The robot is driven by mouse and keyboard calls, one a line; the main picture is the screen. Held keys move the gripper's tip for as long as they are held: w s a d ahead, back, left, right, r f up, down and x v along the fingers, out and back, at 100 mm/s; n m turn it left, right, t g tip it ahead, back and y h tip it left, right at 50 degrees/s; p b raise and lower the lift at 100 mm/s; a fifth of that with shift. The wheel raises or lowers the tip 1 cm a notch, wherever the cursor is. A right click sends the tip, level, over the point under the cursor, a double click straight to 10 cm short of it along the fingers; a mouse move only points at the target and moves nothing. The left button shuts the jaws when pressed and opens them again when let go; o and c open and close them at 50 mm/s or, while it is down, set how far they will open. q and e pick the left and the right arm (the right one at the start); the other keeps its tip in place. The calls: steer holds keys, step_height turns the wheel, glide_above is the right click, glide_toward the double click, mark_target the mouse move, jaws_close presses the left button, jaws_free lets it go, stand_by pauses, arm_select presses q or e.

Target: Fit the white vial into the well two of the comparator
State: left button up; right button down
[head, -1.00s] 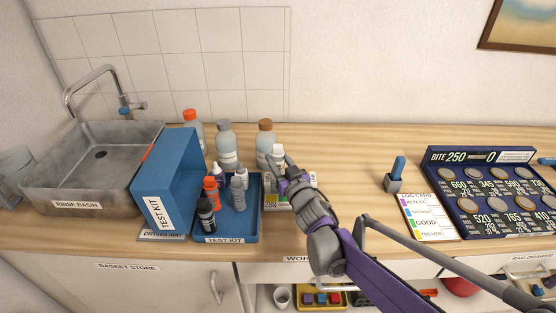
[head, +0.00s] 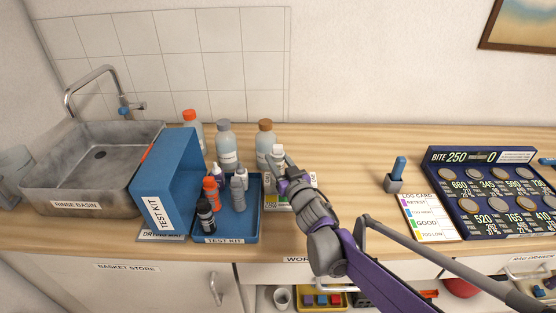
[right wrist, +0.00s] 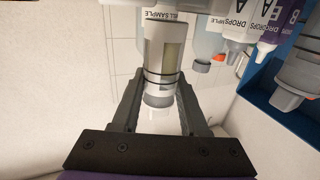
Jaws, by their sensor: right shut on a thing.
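My right gripper (head: 284,168) is shut on the white vial (head: 277,152) and holds it upright over the comparator (head: 306,181). The comparator is a small pale block with coloured marks on the worktop, partly hidden behind my gripper. In the right wrist view the vial (right wrist: 165,50) is a clear, labelled tube with dark rings, between the fingers of my right gripper (right wrist: 158,105). The wells are hidden, so I cannot tell whether the vial's end is inside one or just above it. My left gripper is not in view.
A blue test kit tray (head: 247,222) with several small bottles stands just left of the comparator. A brown-capped bottle (head: 265,142) and a grey-capped bottle (head: 226,150) stand behind. The worktop (head: 345,160) to the right is clear up to a blue-handled tool (head: 398,168).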

mark_target(278, 146)
steer(key=shift+f+b, duration=0.9)
steer(key=shift+f, duration=0.3)
steer(key=shift+c, duration=1.8)
jaws_free()
steer(key=shift+o, duration=0.2)
steer(key=o, duration=0.3)
steer(key=shift+r+p, duration=2.35)
steer(key=shift+r, duration=2.15)
